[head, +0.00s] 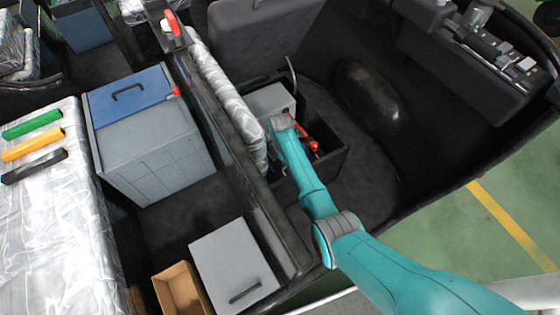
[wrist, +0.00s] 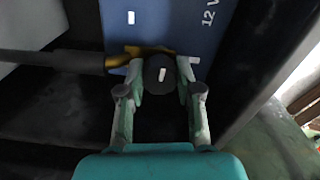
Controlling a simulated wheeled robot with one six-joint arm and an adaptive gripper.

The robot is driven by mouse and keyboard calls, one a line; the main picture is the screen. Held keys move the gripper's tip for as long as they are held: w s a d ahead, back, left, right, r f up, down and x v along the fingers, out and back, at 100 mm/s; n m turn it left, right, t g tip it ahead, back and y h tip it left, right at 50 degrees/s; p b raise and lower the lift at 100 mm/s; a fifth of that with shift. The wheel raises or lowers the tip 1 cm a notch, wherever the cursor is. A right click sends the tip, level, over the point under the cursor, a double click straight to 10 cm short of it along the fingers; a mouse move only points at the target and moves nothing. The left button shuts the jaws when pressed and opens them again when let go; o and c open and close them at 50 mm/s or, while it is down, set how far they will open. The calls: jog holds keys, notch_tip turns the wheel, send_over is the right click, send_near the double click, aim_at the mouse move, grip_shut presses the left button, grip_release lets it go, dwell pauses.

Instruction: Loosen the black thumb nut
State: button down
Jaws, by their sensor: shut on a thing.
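The black thumb nut (wrist: 157,77) is round with a white mark on its face. It sits at a brass-coloured clamp (wrist: 150,52) on the blue battery (wrist: 190,25), which is marked 12 V. My gripper (wrist: 160,88) has one finger on each side of the nut and is shut on it. In the head view my gripper (head: 281,124) reaches down into an open black compartment; the nut cannot be made out there.
A thick dark cable (wrist: 50,62) runs left from the clamp. In the head view a grey box (head: 269,100) and a red part (head: 312,146) lie close to my gripper in the black compartment (head: 328,166). A plastic-wrapped seat edge (head: 228,95) stands just left.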

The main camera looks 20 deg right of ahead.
aim_at(280, 162)
jog(key=n, duration=0.4)
jog(key=shift+n, duration=2.3)
jog(key=c, duration=0.8)
grip_release()
jog(key=shift+o, duration=0.2)
notch_tip(280, 162, up, 12)
jog(key=shift+s, duration=0.1)
